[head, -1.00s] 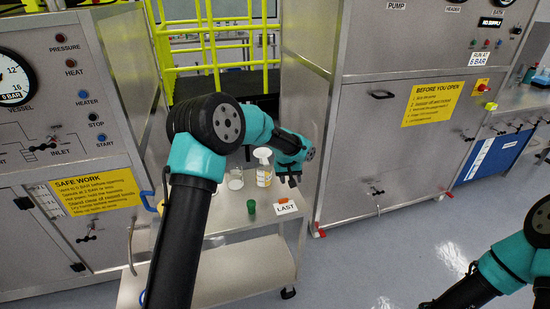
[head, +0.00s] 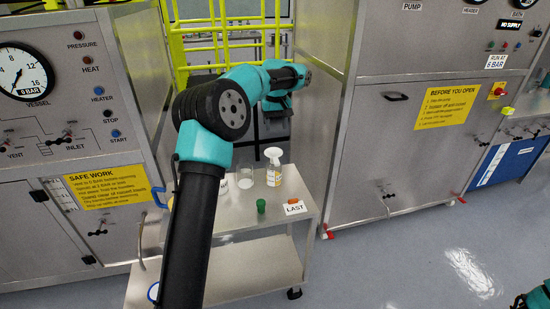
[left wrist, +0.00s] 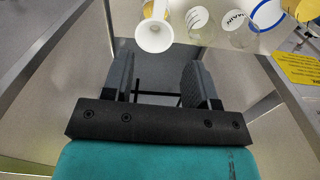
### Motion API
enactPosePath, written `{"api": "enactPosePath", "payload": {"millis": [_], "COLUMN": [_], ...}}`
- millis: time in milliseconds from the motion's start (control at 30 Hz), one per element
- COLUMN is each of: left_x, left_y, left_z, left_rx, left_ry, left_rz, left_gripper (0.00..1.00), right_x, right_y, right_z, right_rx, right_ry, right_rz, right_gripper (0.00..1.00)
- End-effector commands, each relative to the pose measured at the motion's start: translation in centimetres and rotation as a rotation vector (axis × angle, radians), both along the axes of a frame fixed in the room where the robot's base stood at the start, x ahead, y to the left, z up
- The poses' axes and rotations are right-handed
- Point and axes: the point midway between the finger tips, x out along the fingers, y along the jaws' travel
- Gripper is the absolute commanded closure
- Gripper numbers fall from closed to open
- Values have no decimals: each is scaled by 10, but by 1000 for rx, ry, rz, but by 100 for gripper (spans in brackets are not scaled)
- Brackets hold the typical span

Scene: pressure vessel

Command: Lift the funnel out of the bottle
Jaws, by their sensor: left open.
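The white funnel (head: 273,154) stands upright in the neck of a clear bottle (head: 274,176) with a yellow label, on the cart's top. In the left wrist view the funnel's wide mouth (left wrist: 154,35) shows at the top, with the bottle (left wrist: 178,12) partly behind it. My left gripper (head: 279,112) is above and behind the bottle in the head view, apart from the funnel. In the left wrist view its fingers (left wrist: 158,78) are spread with nothing between them. The right gripper is out of view; only a bit of my right arm shows at the lower right corner.
The cart (head: 250,216) also bears a beaker (head: 244,178), a green cap (head: 261,206), an orange piece (head: 292,199) and a "LAST" card (head: 294,208). Steel cabinets stand on both sides. A yellow railing (head: 225,40) is behind. The floor at right is clear.

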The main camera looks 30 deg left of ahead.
Motion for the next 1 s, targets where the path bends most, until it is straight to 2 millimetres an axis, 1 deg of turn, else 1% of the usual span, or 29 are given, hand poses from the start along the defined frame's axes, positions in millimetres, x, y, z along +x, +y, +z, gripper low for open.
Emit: {"api": "enactPosePath", "payload": {"millis": [167, 700, 833, 1000], "left_x": [0, 0, 0, 0], "left_y": [0, 0, 0, 0], "left_z": [-19, -109, -119, -121], "left_rx": [0, 0, 0, -1], "left_ry": [4, 4, 1, 1], "left_rz": [0, -1, -1, -1], "left_gripper": [47, 47, 47, 47], "right_x": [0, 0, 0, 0], "right_y": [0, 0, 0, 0], "right_z": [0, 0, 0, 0], "right_rx": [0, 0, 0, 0], "right_ry": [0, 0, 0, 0], "right_rz": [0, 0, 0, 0], "right_gripper": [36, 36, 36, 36]}}
